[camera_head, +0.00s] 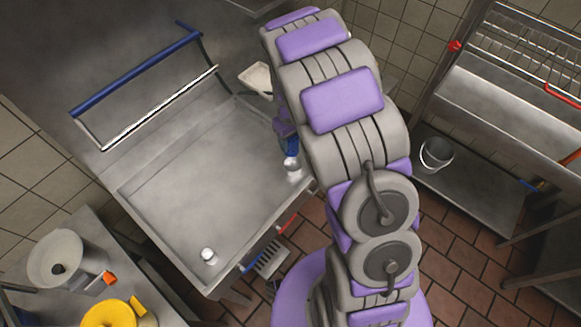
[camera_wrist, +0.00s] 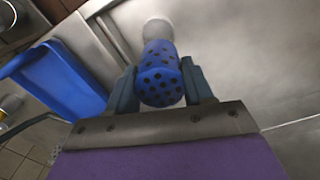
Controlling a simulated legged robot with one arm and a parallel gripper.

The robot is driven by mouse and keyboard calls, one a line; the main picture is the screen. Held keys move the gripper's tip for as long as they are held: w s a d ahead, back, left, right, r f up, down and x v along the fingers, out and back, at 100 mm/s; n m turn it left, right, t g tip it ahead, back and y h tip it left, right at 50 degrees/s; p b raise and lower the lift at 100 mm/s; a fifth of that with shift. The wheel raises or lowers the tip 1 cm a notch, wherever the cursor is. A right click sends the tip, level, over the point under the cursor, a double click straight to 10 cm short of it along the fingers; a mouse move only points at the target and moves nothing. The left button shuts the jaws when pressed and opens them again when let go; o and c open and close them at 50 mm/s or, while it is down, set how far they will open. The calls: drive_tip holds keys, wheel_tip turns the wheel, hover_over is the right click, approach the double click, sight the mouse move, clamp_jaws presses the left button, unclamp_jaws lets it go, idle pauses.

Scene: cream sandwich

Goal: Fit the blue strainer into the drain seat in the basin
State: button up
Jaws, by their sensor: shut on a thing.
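The blue strainer (camera_wrist: 160,72), a perforated cylinder, is clamped between the two fingers of my gripper (camera_wrist: 160,88) in the wrist view. A pale round piece (camera_wrist: 158,30) shows just beyond its far end; I cannot tell if it is attached. In the head view the strainer (camera_head: 291,146) is mostly hidden by my arm, with the pale round piece (camera_head: 292,164) directly below it, near the right edge of the grey metal basin (camera_head: 185,190). A small white round fitting (camera_head: 208,255) is at the basin's front left. I cannot tell which is the drain seat.
A blue-and-white rail (camera_head: 140,75) stands along the basin's back left. A counter at the lower left holds a grey pot (camera_head: 57,258) and a yellow round item (camera_head: 108,314). A steel rack (camera_head: 500,110) is at right. The basin's middle is clear.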

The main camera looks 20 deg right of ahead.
sight(294, 151)
drive_tip(key=f, duration=0.4)
drive_tip(key=d+f+b, duration=0.1)
drive_tip(key=f, duration=0.1)
drive_tip(key=shift+s, duration=0.1)
drive_tip(key=f, duration=0.3)
drive_tip(key=f+b, duration=0.1)
drive_tip(key=shift+a+f, duration=0.15)
drive_tip(key=shift+a, duration=0.2)
drive_tip(key=shift+d, duration=0.1)
drive_tip(key=o, duration=1.1)
